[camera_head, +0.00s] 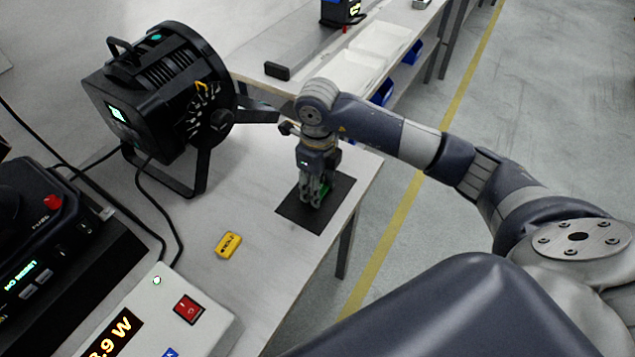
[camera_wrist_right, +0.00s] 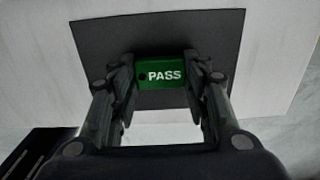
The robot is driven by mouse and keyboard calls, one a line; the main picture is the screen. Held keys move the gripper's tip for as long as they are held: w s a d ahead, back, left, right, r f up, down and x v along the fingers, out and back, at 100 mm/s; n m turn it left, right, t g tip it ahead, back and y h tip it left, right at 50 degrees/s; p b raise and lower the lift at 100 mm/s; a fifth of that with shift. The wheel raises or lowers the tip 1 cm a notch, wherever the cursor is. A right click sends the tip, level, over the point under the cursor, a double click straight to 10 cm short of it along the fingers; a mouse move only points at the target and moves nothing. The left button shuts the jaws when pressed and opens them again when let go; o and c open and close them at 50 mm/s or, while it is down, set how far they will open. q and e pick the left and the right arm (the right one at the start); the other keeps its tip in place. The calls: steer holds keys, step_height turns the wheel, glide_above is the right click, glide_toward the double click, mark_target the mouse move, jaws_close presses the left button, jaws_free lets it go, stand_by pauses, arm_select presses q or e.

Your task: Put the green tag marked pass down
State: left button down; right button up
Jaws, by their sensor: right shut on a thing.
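The green tag (camera_wrist_right: 163,74) reads PASS and sits between the fingers of my right gripper (camera_wrist_right: 163,80), which is shut on it. In the head view my right gripper (camera_head: 314,196) points down over the dark mat (camera_head: 297,213) near the table's right edge, and a bit of the green tag (camera_head: 324,189) shows between its fingers. The mat also shows behind the tag in the right wrist view (camera_wrist_right: 155,38). I cannot tell whether the tag touches the mat. My left gripper is not in view.
A yellow tag (camera_head: 229,244) lies on the table left of the mat. A black par can (camera_head: 165,95) stands at the back left with cables. A white meter box (camera_head: 160,315) with a red switch is at the front. Bare table lies between them.

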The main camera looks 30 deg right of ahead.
steer(key=shift+f, duration=0.15)
steer(key=o, duration=0.9)
steer(key=shift+r, duration=0.4)
step_height(320, 180, up, 12)
steer(key=shift+f+b, duration=0.2)
steer(key=shift+b, duration=0.25)
